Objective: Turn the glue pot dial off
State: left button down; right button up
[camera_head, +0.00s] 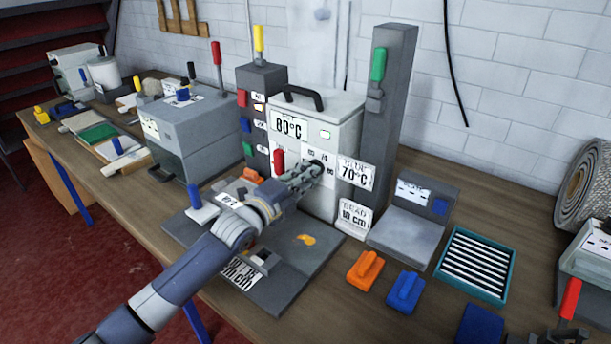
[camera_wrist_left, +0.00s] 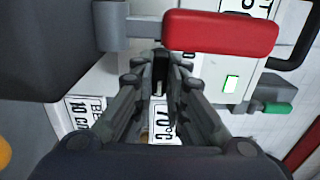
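The glue pot (camera_head: 340,117) is a pale box with a black lid handle, an 80°C sign and a small green-lit display. Its dial (camera_wrist_left: 160,68) is a small dark knob on the front, seen between my fingertips in the wrist view. My left gripper (camera_head: 312,173) reaches the pot's front from the left, with its fingers close together. In the wrist view the left gripper (camera_wrist_left: 161,85) has a fingertip on either side of the dial and looks shut on it. The fingers hide much of the dial, so its setting cannot be read.
A red-handled lever (camera_wrist_left: 220,33) crosses just above the fingers in the wrist view. A 70°C sign (camera_head: 355,173) stands right of the gripper. A grey post (camera_head: 392,100) with a green handle is behind. Orange (camera_head: 365,270) and blue (camera_head: 405,291) blocks lie in front.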

dwell(0.4)
pick_arm(q)
jog(key=n+p, duration=0.2)
jog(key=n, duration=3.3)
jog(key=shift+n, duration=0.4)
jog(key=shift+f, duration=0.1)
